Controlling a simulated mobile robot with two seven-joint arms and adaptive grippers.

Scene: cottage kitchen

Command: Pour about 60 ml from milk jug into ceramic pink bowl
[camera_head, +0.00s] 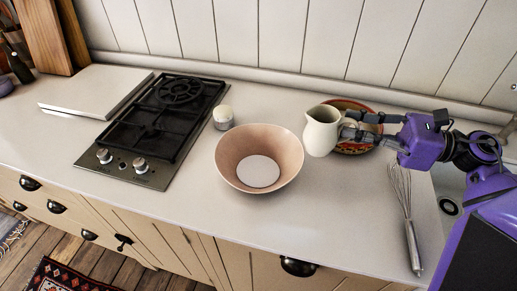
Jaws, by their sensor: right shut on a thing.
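The ceramic pink bowl (228,165) stands on the pale counter in the middle, with a round white patch in its bottom that looks like milk. The cream milk jug (320,134) is just right of the bowl and close to its right rim. My right gripper (350,131) comes in from the right and is shut on the jug at its handle side. The jug looks roughly upright, with its spout toward the left. Its contents are hidden. I cannot tell how far it is above the counter. My left gripper is not in view.
A patterned red-rimmed bowl (358,150) stands behind the jug and gripper. A whisk (408,215) lies at the right, near the sink (450,185). A small light cup (223,117) stands behind the pink bowl, beside the gas hob (150,125). The counter's front is clear.

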